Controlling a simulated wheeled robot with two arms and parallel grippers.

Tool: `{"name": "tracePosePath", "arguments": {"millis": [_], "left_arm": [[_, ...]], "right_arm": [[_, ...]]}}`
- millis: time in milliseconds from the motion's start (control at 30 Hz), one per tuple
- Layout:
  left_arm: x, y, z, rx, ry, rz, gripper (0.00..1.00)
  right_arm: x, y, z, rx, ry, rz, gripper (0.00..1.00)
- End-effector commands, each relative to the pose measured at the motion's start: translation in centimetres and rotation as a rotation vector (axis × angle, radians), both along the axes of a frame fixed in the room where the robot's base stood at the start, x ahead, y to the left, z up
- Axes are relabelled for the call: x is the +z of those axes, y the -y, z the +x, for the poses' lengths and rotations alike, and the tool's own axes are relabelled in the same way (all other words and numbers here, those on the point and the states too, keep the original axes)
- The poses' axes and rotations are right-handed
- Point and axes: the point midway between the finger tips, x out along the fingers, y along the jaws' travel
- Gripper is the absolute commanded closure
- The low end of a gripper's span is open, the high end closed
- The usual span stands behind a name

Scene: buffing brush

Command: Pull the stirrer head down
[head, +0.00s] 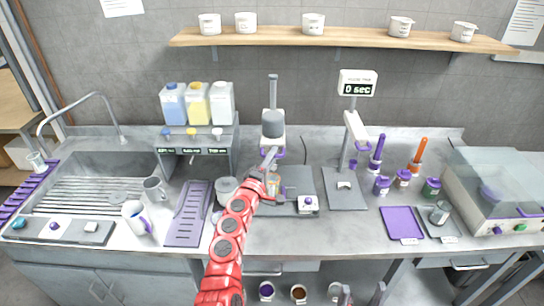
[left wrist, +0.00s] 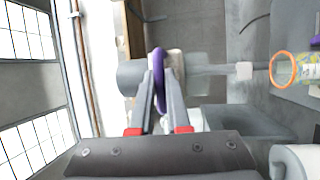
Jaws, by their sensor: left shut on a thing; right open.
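The stirrer stands at the middle of the counter, with a dark grey cylindrical head (head: 273,123) on an upright post (head: 273,90). A purple handle (head: 281,154) shows at the head; in the left wrist view it is a purple loop (left wrist: 158,78) beside the grey head (left wrist: 130,78). My left gripper (head: 270,155) is shut on the purple handle, its fingers (left wrist: 160,82) on either side of it. A jar with an orange rim (left wrist: 283,70) sits below the head, partly hidden by my red arm in the head view. My right gripper (head: 362,295) is open and empty at the bottom edge.
A dispenser rack (head: 225,140) stands left of the stirrer, and a timer stand (head: 345,190) right of it. A purple tray (head: 402,223) and several small jars lie further right. A mug (head: 155,189) and pitcher (head: 135,215) stand left. The front counter strip is mostly clear.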

Motion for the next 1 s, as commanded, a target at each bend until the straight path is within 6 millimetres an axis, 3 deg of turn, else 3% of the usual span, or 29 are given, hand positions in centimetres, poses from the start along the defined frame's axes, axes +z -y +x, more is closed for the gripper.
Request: {"name": "tracePosePath", "arguments": {"millis": [367, 800, 1000], "left_arm": [[-0.8, 0.0, 0.0, 0.000, 0.000, 0.000, 1.00], [-9.1, 0.0, 0.0, 0.001, -0.001, 0.001, 1.00], [-11.4, 0.0, 0.0, 0.000, -0.001, 0.002, 1.00]], "right_arm": [[-0.8, 0.0, 0.0, 0.000, 0.000, 0.000, 0.36], [-10.1, 0.0, 0.0, 0.000, 0.000, 0.000, 0.36], [-12.8, 0.0, 0.0, 0.000, 0.000, 0.000, 0.36]]}}
